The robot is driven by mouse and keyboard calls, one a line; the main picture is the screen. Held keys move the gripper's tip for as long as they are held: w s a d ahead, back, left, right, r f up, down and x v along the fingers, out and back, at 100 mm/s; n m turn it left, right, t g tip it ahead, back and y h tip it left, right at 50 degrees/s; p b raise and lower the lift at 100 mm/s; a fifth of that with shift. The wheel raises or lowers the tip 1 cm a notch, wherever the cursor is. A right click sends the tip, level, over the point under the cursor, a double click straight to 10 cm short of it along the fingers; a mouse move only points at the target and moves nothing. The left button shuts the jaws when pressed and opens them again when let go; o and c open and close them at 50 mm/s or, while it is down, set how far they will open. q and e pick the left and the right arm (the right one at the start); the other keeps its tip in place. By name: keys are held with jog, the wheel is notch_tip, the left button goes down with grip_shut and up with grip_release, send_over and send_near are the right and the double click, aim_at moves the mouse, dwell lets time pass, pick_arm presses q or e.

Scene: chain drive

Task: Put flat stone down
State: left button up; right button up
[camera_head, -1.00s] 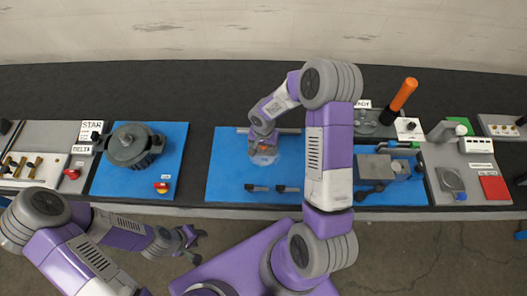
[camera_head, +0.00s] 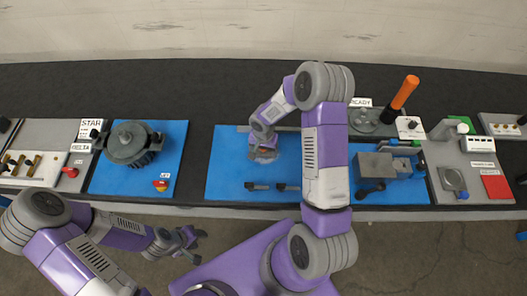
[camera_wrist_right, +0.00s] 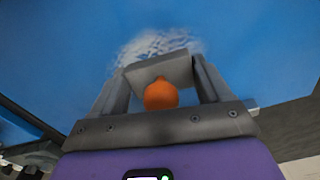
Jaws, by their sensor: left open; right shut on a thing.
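My right gripper (camera_head: 264,153) is over the middle blue mat (camera_head: 225,170), pointing down. In the right wrist view its fingers (camera_wrist_right: 160,90) are shut on a grey block with a round orange knob (camera_wrist_right: 161,94), which I take to be the flat stone (camera_wrist_right: 158,69). In the head view the stone is mostly hidden by my gripper. A pale mottled patch (camera_wrist_right: 160,42) shows on the blue surface just beyond it. I cannot tell whether the stone touches the mat. My left gripper (camera_head: 190,243) is open and empty in front of the bench.
A grey motor (camera_head: 130,145) stands on the left blue mat. An orange handle (camera_head: 404,92) rises at the back right.

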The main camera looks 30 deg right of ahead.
jog(key=o, duration=1)
jog(key=shift+s+f, duration=0.4)
jog(key=shift+f, duration=0.15)
jog(key=o, duration=0.4)
jog(key=shift+c, duration=0.2)
jog(key=shift+f, duration=0.1)
jog(key=shift+r+p, duration=0.4)
jog(key=shift+p, duration=0.1)
jog(key=shift+w+d+r+p, duration=0.1)
jog(key=shift+r+p, duration=0.25)
jog(key=shift+p, duration=0.2)
jog(key=r, duration=1.2)
jog(key=shift+w, duration=0.25)
